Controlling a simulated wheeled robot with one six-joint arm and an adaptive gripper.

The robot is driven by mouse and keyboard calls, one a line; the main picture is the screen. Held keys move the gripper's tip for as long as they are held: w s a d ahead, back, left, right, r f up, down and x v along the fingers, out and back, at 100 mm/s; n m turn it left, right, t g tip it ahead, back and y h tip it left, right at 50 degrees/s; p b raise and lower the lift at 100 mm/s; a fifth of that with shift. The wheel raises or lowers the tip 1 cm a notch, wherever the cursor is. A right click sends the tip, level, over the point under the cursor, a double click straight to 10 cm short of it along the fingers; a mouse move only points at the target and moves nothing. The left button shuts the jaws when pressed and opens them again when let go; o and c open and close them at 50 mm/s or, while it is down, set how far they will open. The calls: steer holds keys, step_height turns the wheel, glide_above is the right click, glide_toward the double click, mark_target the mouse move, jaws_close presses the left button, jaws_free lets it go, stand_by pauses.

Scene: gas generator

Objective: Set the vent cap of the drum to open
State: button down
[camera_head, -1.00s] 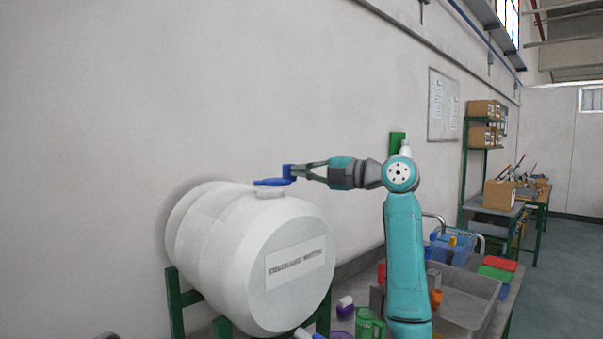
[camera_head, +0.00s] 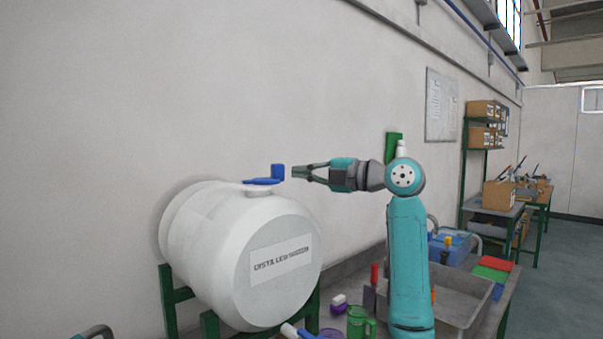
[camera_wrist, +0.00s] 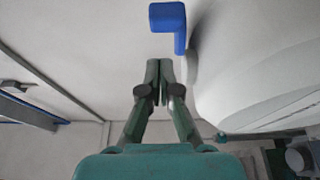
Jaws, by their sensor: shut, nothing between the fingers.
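The white drum (camera_head: 215,250) lies on its side on a green stand, with a label on its front end. Its blue vent cap (camera_head: 262,181) sits on the neck on top, with an upright blue tab (camera_head: 278,172) at its right end. My gripper (camera_head: 294,172) is just right of the tab, level with it and apart from it, its fingers together and empty. In the wrist view the blue tab (camera_wrist: 167,17) is ahead of my closed fingertips (camera_wrist: 159,65), with a gap between. The drum's white side (camera_wrist: 260,70) is at the right there.
A grey sink (camera_head: 455,295) and workbench stand right of the drum. A green jug (camera_head: 359,322) and small items are at the drum's front right. The wall (camera_head: 120,100) is behind. The space above the drum is clear.

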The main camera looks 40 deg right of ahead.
steer(key=d+v, duration=0.1)
steer(key=v, duration=0.7)
steer(key=shift+d, duration=0.15)
